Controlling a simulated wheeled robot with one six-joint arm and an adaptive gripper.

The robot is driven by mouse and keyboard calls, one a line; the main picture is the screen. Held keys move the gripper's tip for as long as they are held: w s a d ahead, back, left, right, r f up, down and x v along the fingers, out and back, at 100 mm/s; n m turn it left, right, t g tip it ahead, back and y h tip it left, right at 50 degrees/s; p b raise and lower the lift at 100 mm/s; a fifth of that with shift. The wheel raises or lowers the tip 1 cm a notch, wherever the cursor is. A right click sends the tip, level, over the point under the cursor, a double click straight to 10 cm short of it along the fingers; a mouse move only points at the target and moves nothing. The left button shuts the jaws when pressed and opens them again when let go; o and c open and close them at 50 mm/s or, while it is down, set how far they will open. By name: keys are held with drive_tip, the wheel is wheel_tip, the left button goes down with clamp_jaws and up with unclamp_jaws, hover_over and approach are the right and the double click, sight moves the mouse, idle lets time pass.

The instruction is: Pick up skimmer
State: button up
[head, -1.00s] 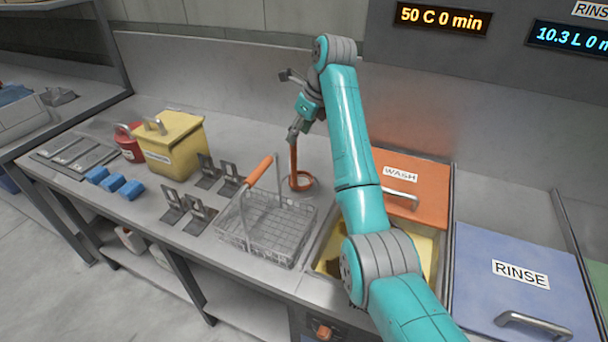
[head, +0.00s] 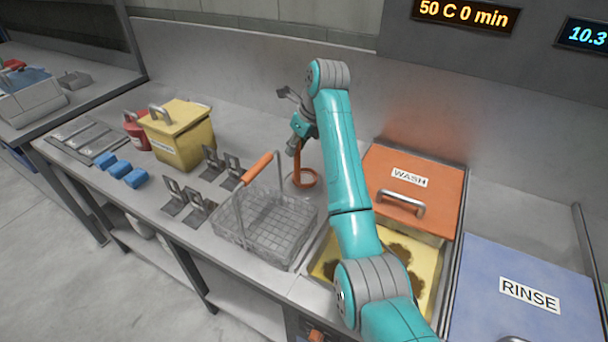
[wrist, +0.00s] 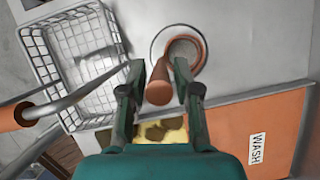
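The skimmer is orange-brown, with an upright handle (head: 297,165) and a ring (head: 305,181) at its foot in a shallow round holder on the counter. In the wrist view the handle's rounded end (wrist: 158,94) points up at the camera, between the two dark fingers. My gripper (head: 294,148) is at the top of the handle in the head view. In the wrist view my gripper (wrist: 160,78) is open, its fingers on either side of the handle with a small gap showing. Whether either finger touches it is hard to tell.
A wire basket (head: 287,252) with an orange-gripped handle stands close by in front. The orange WASH lid (head: 435,193) partly covers a basin with yellowish contents (head: 428,255). A yellow box (head: 185,145), blue blocks (head: 120,169) and metal brackets (head: 213,162) are left.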

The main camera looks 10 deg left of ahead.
clamp_jaws()
drive_tip(key=shift+r, duration=0.1)
